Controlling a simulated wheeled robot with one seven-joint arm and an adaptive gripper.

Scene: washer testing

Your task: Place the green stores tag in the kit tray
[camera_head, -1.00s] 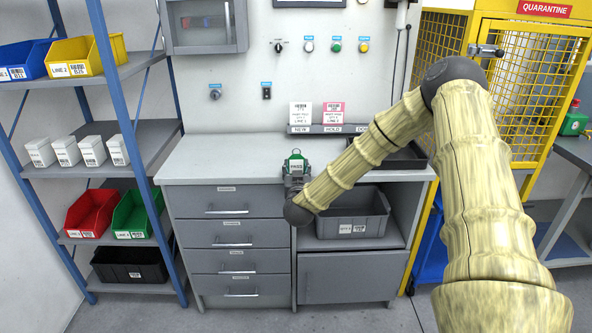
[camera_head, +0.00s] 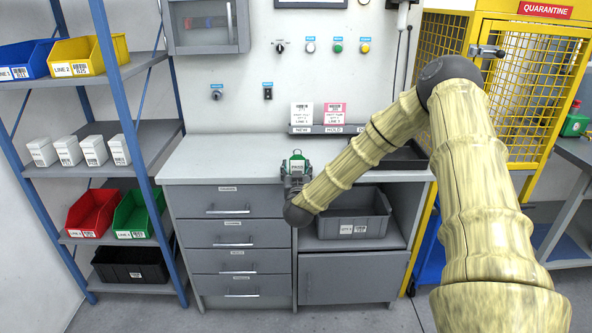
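The green tag (camera_head: 290,158), with a white label reading PASS, is upright at the end of my arm, above the front part of the grey worktop. My gripper (camera_head: 296,172) is around its lower part and appears shut on it; the fingertips are small and partly hidden by the wrist. A dark, shallow tray (camera_head: 408,157), which may be the kit tray, lies on the right of the worktop. My forearm hides much of it.
A rack (camera_head: 330,130) holds a white tag and a pink tag at the back wall. The worktop's left half (camera_head: 215,160) is clear. A grey bin (camera_head: 352,226) sits on the shelf below. A yellow cage (camera_head: 535,90) stands right; shelving with bins (camera_head: 150,130) stands left.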

